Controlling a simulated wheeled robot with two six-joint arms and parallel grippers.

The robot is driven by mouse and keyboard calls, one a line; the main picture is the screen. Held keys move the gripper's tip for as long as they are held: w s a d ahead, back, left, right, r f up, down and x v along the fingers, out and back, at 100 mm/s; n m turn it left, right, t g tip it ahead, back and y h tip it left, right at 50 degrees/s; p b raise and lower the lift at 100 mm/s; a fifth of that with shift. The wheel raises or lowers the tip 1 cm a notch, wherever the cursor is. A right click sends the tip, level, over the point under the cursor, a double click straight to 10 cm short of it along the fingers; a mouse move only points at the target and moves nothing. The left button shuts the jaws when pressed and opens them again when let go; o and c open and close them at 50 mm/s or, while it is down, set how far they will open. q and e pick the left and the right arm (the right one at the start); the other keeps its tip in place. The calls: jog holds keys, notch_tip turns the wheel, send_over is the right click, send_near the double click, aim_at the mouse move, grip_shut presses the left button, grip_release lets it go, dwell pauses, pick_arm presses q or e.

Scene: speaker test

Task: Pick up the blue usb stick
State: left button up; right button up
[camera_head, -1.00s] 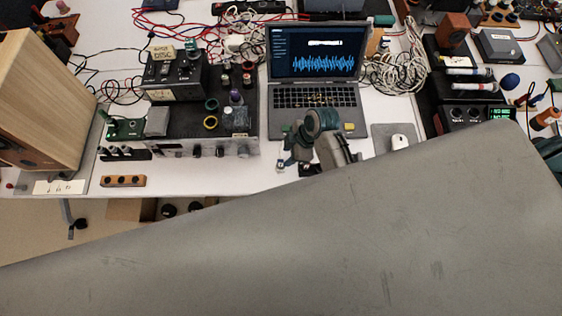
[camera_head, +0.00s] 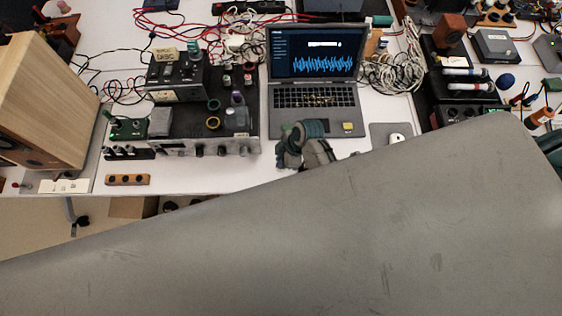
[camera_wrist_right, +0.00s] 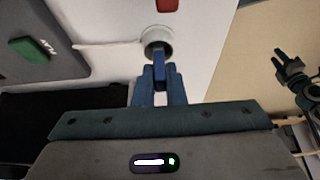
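In the right wrist view my right gripper (camera_wrist_right: 158,72) has its two blue-grey fingers close together. Between them is a narrow dark blue piece, which looks like the blue usb stick (camera_wrist_right: 160,78). Its far end reaches a round grey piece (camera_wrist_right: 157,38) on the white table.
A mouse (camera_head: 396,140) lies to the right.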

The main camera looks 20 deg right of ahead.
grip_shut()
jog(key=shift+r+b, duration=0.5)
jog(key=shift+r, duration=0.2)
jog(key=shift+r+b, duration=0.6)
jog(key=shift+r, duration=0.35)
jog(key=s+d+r+b, duration=0.1)
jog(key=s+b, duration=0.4)
jog(key=s, duration=1)
jog(key=shift+s+d+r, duration=0.35)
jog(key=shift+s+d, duration=0.05)
jog(key=shift+d, duration=0.5)
jog(key=shift+w, duration=0.15)
